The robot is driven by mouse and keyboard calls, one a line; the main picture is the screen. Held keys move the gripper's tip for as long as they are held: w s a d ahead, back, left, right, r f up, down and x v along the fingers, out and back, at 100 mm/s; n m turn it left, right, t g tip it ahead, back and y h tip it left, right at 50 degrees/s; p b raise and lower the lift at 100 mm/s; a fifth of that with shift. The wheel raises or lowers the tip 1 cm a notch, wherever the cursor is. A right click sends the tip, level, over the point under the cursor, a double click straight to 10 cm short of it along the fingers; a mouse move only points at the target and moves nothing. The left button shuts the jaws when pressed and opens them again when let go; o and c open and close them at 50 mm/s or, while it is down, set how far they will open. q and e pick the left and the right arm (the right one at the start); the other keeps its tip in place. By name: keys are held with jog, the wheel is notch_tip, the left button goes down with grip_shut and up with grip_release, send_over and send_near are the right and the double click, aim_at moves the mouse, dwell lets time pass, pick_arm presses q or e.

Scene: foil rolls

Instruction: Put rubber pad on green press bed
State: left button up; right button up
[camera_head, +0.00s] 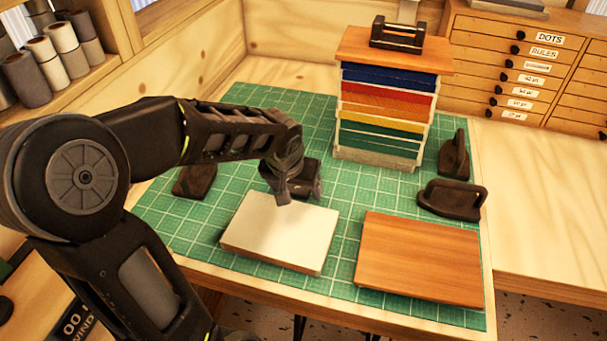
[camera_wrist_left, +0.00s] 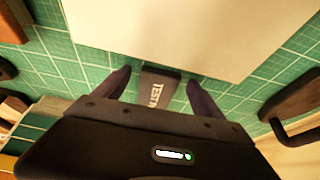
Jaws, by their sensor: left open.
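My left gripper (camera_head: 284,192) is over the far edge of a pale flat slab on the green gridded surface. Its fingers are open in the left wrist view (camera_wrist_left: 158,80). A small dark block with pale lettering (camera_wrist_left: 160,84) lies between or below the fingers; I cannot tell whether they touch it. The pale slab (camera_head: 280,230) also shows in the left wrist view (camera_wrist_left: 180,30). The green gridded surface (camera_head: 345,195) covers much of the table. I cannot tell for certain which thing is the rubber pad or whether this surface is the press bed. My right gripper is not in view.
A brown wooden board (camera_head: 420,258) lies right of the pale slab. A stack of coloured layers (camera_head: 388,105) with a handled top stands behind. Dark handled tools (camera_head: 453,200) are at the right, and a dark block (camera_head: 195,180) at the left. The right table is clear.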

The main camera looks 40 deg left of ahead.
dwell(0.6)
pick_arm(q)
jog(key=c, duration=1.7)
notch_tip(320, 180, up, 10)
jog(key=shift+b, duration=0.45)
